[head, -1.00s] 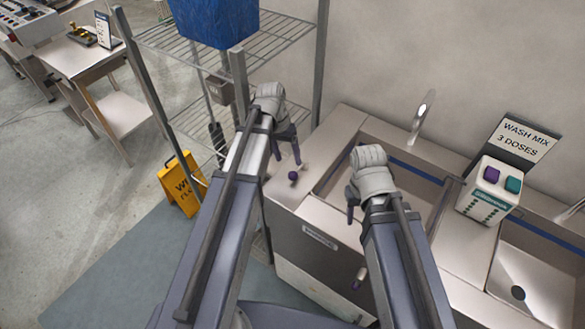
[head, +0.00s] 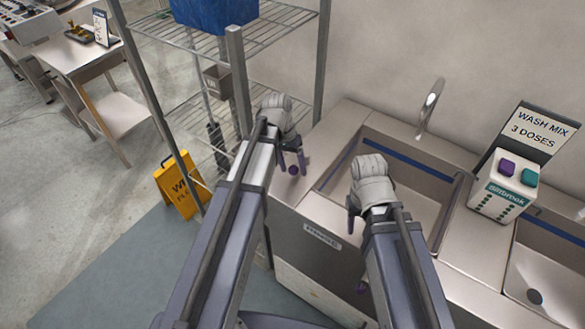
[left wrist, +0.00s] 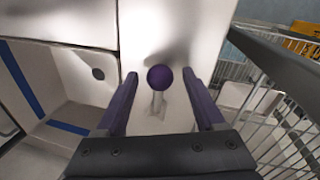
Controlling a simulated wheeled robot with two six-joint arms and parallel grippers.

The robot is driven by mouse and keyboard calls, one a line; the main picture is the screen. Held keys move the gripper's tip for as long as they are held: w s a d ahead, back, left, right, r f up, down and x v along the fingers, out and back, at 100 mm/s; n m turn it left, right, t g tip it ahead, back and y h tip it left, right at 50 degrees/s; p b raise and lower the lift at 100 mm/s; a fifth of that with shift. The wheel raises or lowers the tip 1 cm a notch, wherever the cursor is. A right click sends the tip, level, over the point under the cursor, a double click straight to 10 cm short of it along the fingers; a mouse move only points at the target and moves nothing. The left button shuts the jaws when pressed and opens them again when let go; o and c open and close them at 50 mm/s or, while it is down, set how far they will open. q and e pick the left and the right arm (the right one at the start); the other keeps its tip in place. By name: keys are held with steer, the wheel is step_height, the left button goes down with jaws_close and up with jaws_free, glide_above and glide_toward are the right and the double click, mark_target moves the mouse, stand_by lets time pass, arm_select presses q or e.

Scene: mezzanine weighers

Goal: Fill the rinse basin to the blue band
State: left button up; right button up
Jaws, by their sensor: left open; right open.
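The left sink basin (head: 337,178) has a blue band (head: 400,164) along its inner wall, and no water is visible in it. A tap (head: 431,104) stands behind it. A purple ball knob (head: 293,170) sits on a short stem on the counter left of this basin. My left gripper (head: 291,164) is open at this knob, with a finger to either side. In the left wrist view the knob (left wrist: 160,77) shows between the open fingers (left wrist: 160,105), not visibly gripped. My right gripper (head: 352,222) is open and empty over the basin's front edge, partly hidden by its wrist.
A dispenser (head: 497,196) with a purple and a teal button stands right of the basin, before a "WASH MIX 3 DOSES" sign (head: 541,133). A second basin (head: 515,275) is at far right. Another purple knob (head: 361,289) is low on the front. A wire rack (head: 283,35) and yellow floor sign (head: 180,187) stand left.

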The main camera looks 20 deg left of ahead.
arm_select(q)
steer(key=shift+c, duration=0.3)
jaws_close()
stand_by(1.0)
